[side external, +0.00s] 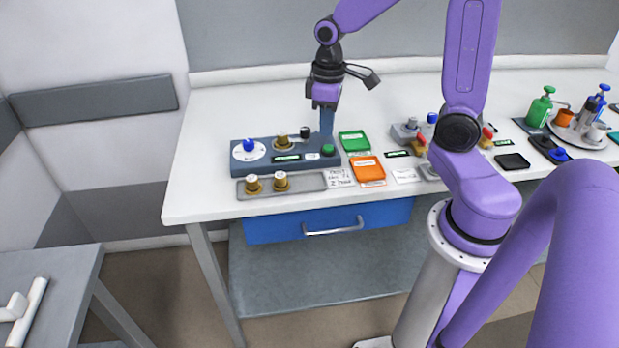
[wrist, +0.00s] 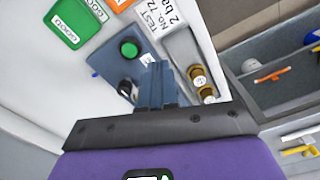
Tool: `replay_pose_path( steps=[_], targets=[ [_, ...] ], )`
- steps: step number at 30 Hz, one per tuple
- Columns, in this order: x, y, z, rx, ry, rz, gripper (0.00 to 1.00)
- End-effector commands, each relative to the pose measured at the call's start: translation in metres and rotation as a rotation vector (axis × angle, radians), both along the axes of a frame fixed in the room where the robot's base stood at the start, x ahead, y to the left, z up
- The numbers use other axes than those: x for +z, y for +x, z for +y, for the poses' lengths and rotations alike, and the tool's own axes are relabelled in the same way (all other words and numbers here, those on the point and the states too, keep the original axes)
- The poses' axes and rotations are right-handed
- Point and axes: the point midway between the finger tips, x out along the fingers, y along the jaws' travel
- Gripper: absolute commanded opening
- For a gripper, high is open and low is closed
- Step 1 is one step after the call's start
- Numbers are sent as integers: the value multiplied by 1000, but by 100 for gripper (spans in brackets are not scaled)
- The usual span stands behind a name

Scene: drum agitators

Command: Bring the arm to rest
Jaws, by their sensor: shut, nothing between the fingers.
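My gripper (side external: 326,124) points straight down at the right end of the dark grey agitator console (side external: 240,168), just behind its green button (side external: 327,149). Its blue-grey fingers are together and empty; in the wrist view the shut fingertips (wrist: 157,78) appear beside the black knob (wrist: 128,87) and below the green button (wrist: 129,48). I cannot tell whether the fingertips touch the console. The console also carries a blue knob (side external: 249,145) on a white dial and a brass-coloured piece (side external: 282,141).
Two brass-capped drums (side external: 252,184) (side external: 281,180) stand in a grey tray (side external: 312,183) before the console. A green tray (side external: 354,141), an orange tray (side external: 367,169) and paper notes (side external: 341,178) lie to the right. Further right are another device (side external: 405,132) and bottles (side external: 540,107). The back left tabletop is clear.

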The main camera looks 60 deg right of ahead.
Motion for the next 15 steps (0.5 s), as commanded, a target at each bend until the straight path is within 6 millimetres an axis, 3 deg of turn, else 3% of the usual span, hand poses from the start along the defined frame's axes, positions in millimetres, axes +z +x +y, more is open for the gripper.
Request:
replay_pose_path(
  steps=[6, 15],
  targets=[
    [10, -45, 51, 197, 4, -8, 0],
    [18, -118, 91, 453, 10, -15, 0]
  ],
)
